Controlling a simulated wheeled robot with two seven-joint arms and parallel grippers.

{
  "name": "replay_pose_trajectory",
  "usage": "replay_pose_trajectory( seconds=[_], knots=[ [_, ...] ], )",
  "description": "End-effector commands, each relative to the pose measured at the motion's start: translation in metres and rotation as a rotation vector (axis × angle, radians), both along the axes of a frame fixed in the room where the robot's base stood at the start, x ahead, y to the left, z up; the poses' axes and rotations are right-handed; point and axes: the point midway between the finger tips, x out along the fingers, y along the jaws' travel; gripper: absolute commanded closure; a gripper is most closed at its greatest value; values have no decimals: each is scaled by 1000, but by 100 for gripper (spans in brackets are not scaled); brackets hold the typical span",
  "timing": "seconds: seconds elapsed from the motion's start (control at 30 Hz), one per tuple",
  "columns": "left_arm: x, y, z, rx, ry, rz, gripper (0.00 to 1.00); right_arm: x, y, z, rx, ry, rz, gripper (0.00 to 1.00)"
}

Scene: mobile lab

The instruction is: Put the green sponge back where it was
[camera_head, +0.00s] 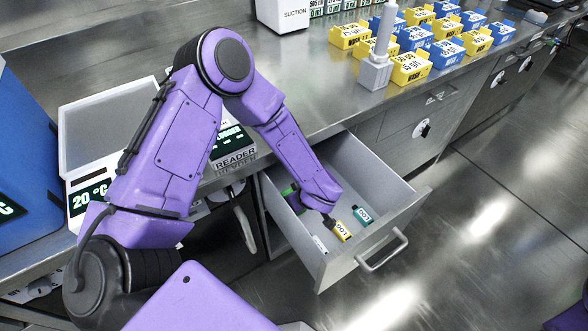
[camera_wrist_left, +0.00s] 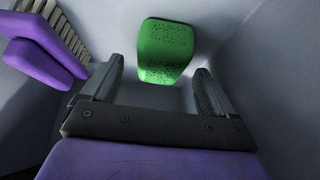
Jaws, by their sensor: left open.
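The green sponge (camera_wrist_left: 165,50) shows in the left wrist view, with dark speckles on its faces. It lies against a grey surface, ahead of my left gripper (camera_wrist_left: 160,76). In the head view a bit of green sponge (camera_head: 291,196) shows inside the open drawer (camera_head: 390,206), beside my left wrist. My purple forearm hides most of it and the fingers there. My right gripper is not in view.
The drawer also holds a yellow item (camera_head: 341,230) and a teal item (camera_head: 362,215). A reader box (camera_head: 233,150) stands on the counter left of the drawer. Yellow and blue boxes (camera_head: 411,68) fill the counter's back right. The floor right of the drawer is clear.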

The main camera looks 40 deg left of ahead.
Motion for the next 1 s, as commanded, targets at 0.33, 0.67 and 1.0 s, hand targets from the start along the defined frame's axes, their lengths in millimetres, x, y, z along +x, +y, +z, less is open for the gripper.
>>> replay_pose_trajectory(
  seconds=[0.33,0.67,1.0],
  knots=[
    [-18,-42,73,0,-2,0,13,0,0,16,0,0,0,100],
    [-22,-50,85,0,0,0,13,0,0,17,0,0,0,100],
    [-22,-49,84,0,0,0,13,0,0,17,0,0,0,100]
  ],
)
